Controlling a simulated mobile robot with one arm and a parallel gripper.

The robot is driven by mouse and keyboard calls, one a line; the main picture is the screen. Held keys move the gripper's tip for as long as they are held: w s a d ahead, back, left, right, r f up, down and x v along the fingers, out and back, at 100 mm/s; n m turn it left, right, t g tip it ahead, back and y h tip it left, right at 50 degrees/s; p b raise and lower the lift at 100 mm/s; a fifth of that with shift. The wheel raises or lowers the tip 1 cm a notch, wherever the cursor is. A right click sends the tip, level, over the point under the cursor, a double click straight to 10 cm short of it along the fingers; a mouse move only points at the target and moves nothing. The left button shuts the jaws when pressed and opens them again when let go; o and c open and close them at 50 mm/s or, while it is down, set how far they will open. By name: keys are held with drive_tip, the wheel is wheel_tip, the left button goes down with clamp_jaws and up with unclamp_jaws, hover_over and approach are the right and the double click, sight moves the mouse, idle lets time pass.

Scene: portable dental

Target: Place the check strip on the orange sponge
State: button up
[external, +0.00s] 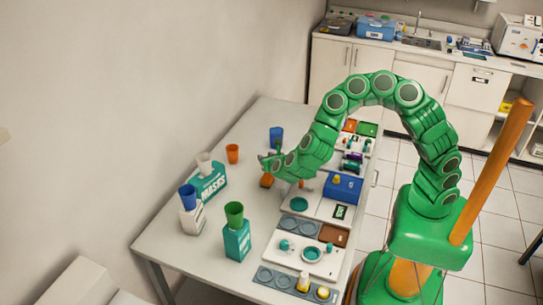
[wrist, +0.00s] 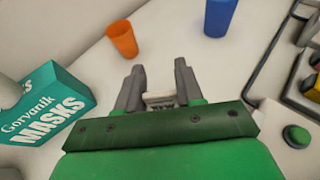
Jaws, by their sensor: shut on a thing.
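My gripper (external: 269,161) is over the white table, at the end of the green arm. In the wrist view its two grey fingers (wrist: 158,84) are shut on a small whitish piece (wrist: 160,98), which looks like the check strip. Only part of that piece shows between the fingers, and it cannot be made out in the external view. A small orange block (external: 266,181), likely the orange sponge, lies on the table just below my gripper in the external view. In the wrist view it does not show; my gripper body covers that area.
An orange cup (external: 232,153) and a blue cup (external: 276,136) stand close to my gripper. A teal masks box (external: 212,184) is to the left, with more cups and boxes nearby. Trays and a blue box (external: 343,187) line the right edge.

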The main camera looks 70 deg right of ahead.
drive_tip(key=shift+w+f, duration=0.2)
drive_tip(key=shift+f, duration=1.5)
drive_tip(key=shift+f, duration=0.1)
drive_tip(key=o, duration=1)
drive_tip(key=shift+s+a+r, duration=0.2)
drive_tip(key=shift+r, duration=0.05)
drive_tip(key=v, duration=1.1)
drive_tip(key=shift+s+a, duration=0.2)
drive_tip(key=shift+a, duration=0.05)
